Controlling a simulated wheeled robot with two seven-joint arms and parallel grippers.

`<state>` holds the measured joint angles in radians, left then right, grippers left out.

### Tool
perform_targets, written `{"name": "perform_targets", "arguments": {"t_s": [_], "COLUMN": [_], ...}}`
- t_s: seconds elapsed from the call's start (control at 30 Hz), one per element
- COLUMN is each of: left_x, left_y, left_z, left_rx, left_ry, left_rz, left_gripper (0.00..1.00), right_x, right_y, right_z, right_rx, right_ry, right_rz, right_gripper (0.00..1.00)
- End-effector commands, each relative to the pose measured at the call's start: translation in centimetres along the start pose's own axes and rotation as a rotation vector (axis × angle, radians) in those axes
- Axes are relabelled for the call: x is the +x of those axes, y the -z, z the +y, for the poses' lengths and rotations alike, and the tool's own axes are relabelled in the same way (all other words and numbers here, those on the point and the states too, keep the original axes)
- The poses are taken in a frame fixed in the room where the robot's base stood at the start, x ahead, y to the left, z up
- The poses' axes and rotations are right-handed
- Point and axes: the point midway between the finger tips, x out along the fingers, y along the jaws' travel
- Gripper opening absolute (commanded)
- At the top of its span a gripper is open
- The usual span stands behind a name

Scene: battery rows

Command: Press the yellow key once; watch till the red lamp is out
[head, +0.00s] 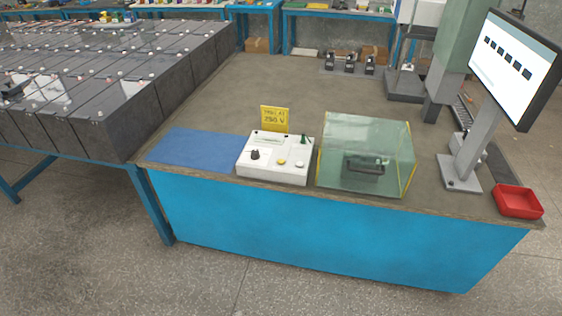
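A white control box (275,158) stands near the front edge of the blue-fronted bench. On its top are a black knob (255,154), a small round yellow key (281,162), a pale round button (299,165) and a small dark green part (304,139). No lit red lamp can be made out on the box at this size. A yellow sign (275,119) reading "750 V" stands behind the box. Neither of my grippers is in view.
A clear glass-like cover (366,150) with yellow edges stands right of the box, a dark handled item inside. A blue mat (199,149) lies left. A red tray (518,201) and a screen on a stand (511,67) are at right. Dark battery rows (120,75) fill the left.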

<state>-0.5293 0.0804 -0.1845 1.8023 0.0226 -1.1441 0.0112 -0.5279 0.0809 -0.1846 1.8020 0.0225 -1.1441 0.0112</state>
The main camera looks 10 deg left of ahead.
Motion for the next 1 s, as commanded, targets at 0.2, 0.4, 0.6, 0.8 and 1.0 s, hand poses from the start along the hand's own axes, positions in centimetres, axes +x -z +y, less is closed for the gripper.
{"name": "perform_targets", "arguments": {"t_s": [0.2, 0.4, 0.6, 0.8, 1.0], "left_x": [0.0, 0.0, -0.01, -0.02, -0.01], "left_y": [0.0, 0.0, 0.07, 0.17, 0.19], "left_z": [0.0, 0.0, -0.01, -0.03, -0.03], "left_rx": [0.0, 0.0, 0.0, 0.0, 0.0], "left_ry": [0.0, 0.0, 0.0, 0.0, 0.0], "left_rz": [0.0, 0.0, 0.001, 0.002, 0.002], "left_gripper": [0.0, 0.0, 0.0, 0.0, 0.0], "right_x": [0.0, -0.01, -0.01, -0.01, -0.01], "right_y": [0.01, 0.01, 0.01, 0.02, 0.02], "right_z": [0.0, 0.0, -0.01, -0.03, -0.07], "right_rx": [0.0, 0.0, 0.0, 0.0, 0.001], "right_ry": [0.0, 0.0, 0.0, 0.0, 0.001], "right_rz": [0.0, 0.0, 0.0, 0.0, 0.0], "right_gripper": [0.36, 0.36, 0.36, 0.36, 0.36]}}
